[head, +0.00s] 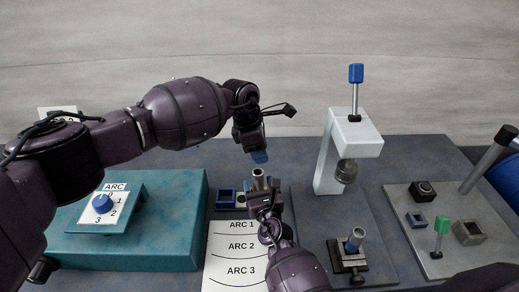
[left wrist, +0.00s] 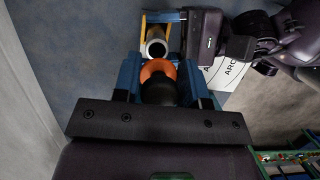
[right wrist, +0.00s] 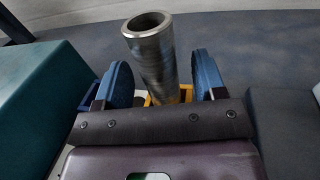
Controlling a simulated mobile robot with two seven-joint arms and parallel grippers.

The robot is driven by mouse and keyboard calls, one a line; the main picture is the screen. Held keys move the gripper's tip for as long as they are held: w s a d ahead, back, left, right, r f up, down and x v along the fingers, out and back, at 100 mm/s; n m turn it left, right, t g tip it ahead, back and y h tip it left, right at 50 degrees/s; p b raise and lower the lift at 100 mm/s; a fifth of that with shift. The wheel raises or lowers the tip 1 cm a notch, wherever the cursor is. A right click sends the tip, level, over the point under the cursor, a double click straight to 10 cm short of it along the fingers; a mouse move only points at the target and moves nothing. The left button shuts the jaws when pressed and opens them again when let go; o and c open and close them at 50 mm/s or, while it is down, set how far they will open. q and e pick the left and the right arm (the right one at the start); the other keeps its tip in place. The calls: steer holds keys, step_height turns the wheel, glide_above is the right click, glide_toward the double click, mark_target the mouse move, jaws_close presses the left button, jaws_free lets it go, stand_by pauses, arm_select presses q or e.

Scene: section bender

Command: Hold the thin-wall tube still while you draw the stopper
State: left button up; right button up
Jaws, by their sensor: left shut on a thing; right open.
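The thin-wall tube (head: 258,178) is a grey metal cylinder standing upright in a yellow holder (right wrist: 186,93). Its open, empty mouth shows in the right wrist view (right wrist: 152,45) and the left wrist view (left wrist: 155,48). My left gripper (head: 260,157) is shut on the stopper (left wrist: 158,70), which has an orange end and a black body. The stopper is clear of the tube, above it. My right gripper (right wrist: 162,80) is open, with one blue finger on each side of the tube. I cannot tell whether either finger touches it.
A teal box with a dial (head: 103,204) stands left. A paper marked ARC (head: 238,248) lies in front of the tube, a blue square socket (head: 226,199) beside it. A white press (head: 330,165), a clamped tube (head: 354,241) and a fixture board (head: 410,255) stand right.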

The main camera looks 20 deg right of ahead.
steer(key=s, duration=0.9)
steer(key=shift+s+a+b, duration=0.3)
steer(key=shift+b, duration=0.05)
